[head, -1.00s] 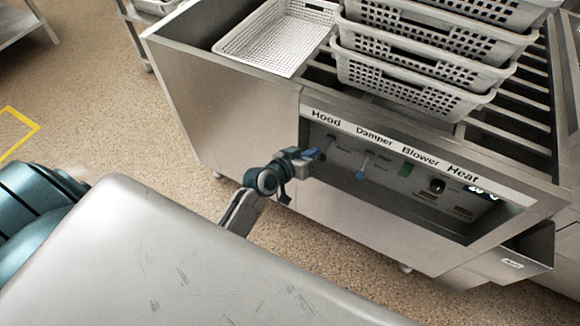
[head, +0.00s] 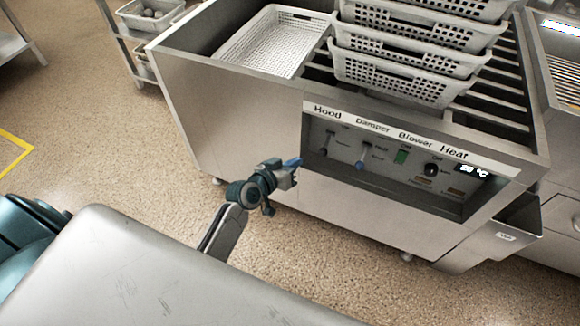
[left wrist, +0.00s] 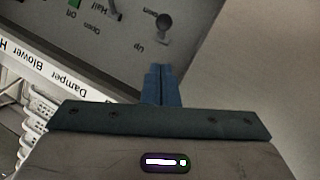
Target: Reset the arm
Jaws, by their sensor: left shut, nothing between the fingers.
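My left gripper (head: 295,162) is in front of the steel machine's left front, beside the recessed control panel (head: 345,150). Its blue fingers are shut together and empty, and they also show in the left wrist view (left wrist: 159,84). In the head view the fingers appear apart from the panel's controls. The panel carries the labels Hood, Damper, Blower and Heat. A hood lever with a round black knob (left wrist: 163,22) shows past the fingertips in the left wrist view. My right gripper is not in view.
A white perforated basket (head: 268,45) sits on the machine's top left. Several stacked baskets (head: 400,75) stand to its right on the slats. A shelf with a basket (head: 150,14) is at the back left. Speckled floor (head: 100,120) is clear left of the machine.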

